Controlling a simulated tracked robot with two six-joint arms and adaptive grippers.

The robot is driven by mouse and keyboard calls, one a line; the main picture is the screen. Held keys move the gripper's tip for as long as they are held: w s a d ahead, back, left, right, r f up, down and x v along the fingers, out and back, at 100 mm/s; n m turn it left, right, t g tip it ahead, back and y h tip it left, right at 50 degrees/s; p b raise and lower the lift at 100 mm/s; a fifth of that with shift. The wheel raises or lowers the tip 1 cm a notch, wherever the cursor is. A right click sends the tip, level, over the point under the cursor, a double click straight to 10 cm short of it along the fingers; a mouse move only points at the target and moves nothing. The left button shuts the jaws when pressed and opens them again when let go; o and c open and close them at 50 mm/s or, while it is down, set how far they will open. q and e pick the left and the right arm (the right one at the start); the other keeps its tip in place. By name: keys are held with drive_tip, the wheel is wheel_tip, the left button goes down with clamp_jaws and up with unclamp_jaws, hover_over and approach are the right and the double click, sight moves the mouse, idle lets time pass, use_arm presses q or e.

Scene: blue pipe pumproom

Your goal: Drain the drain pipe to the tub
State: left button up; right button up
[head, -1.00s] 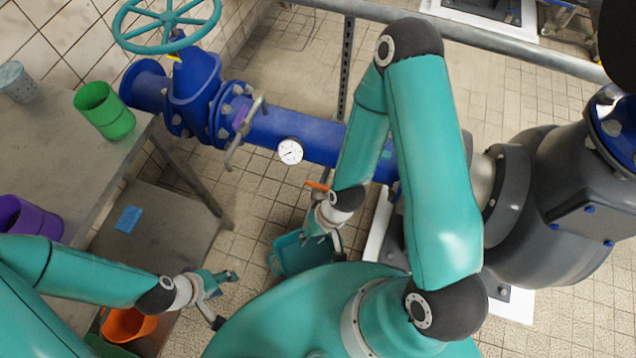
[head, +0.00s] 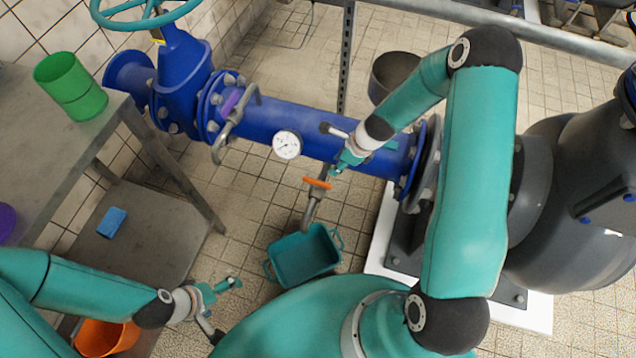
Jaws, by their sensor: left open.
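The drain pipe (head: 311,209) hangs below the blue main pipe, with an orange valve handle (head: 318,183) across its top. The teal tub (head: 334,262) stands on the tiled floor beneath its outlet. No water is visible, and the tub looks empty. My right gripper (head: 331,147) is open and empty at the blue pipe, above and slightly right of the orange handle, apart from it. My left gripper (head: 226,310) is open and empty at the lower left, left of and below the tub, touching nothing.
The blue pipe (head: 265,122) carries a pressure gauge (head: 286,144) and a lever handle (head: 222,140). A teal handwheel (head: 150,22) tops the valve at left. A metal table (head: 30,140) holds a green cup (head: 72,88). A grey pump (head: 570,220) stands at right.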

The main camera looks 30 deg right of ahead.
sight(318, 181)
drive_tip(key=b+x, duration=0.7)
drive_tip(key=x, duration=0.6)
drive_tip(key=shift+a+f, duration=0.1)
drive_tip(key=shift+f, duration=0.15)
drive_tip(key=shift+w+a+f, duration=0.15)
drive_tip(key=shift+w+f, duration=0.05)
drive_tip(key=shift+f, duration=0.35)
